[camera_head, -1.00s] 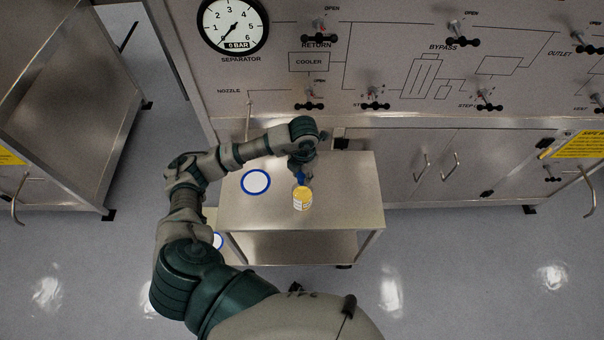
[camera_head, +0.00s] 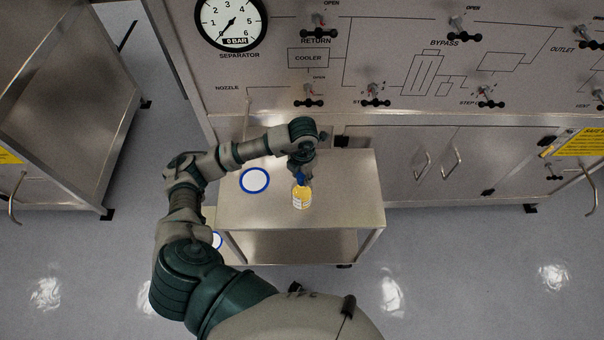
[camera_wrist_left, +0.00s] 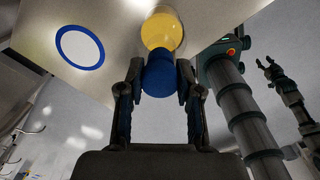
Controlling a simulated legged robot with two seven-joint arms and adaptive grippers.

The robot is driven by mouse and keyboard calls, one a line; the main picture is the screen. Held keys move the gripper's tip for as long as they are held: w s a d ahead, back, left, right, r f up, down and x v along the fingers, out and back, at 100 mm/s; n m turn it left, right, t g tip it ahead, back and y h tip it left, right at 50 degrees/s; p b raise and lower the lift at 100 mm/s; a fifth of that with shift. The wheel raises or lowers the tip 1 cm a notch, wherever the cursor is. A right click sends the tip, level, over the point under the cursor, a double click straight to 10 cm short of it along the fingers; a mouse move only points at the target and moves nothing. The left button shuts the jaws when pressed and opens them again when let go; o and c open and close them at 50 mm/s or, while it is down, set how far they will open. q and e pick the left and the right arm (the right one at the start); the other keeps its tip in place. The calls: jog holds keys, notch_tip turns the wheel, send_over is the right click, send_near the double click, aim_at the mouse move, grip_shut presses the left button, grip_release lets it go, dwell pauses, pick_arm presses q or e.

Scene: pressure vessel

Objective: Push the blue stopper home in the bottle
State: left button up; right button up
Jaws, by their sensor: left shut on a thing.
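The yellow bottle (camera_head: 301,198) with a pale label stands on the steel cart top in the head view. It also shows beyond my gripper in the left wrist view (camera_wrist_left: 162,32). The blue stopper (camera_wrist_left: 159,74) is between my left fingers, at the mouth end of the bottle. My left gripper (camera_head: 301,178) is above the bottle and shut on the stopper; it also shows in the left wrist view (camera_wrist_left: 158,90). How deep the stopper sits is hidden. My right gripper (camera_wrist_left: 268,66) is far off at the right of the left wrist view, its fingers apart and empty.
The cart top (camera_head: 345,190) has a blue-ringed white disc (camera_head: 255,180) left of the bottle and free room to the right. Behind the cart stands a panel (camera_head: 380,60) with valve handles and a gauge (camera_head: 231,22). Another steel cabinet (camera_head: 70,110) stands at left.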

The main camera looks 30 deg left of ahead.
aim_at(302, 175)
pick_arm(q)
jog(key=shift+f+b, duration=0.8)
jog(key=shift+f, duration=0.2)
jog(key=o, duration=1.1)
jog(key=shift+r, duration=0.1)
notch_tip(302, 175, up, 12)
jog(key=shift+f, duration=0.15)
jog(key=shift+d, duration=0.1)
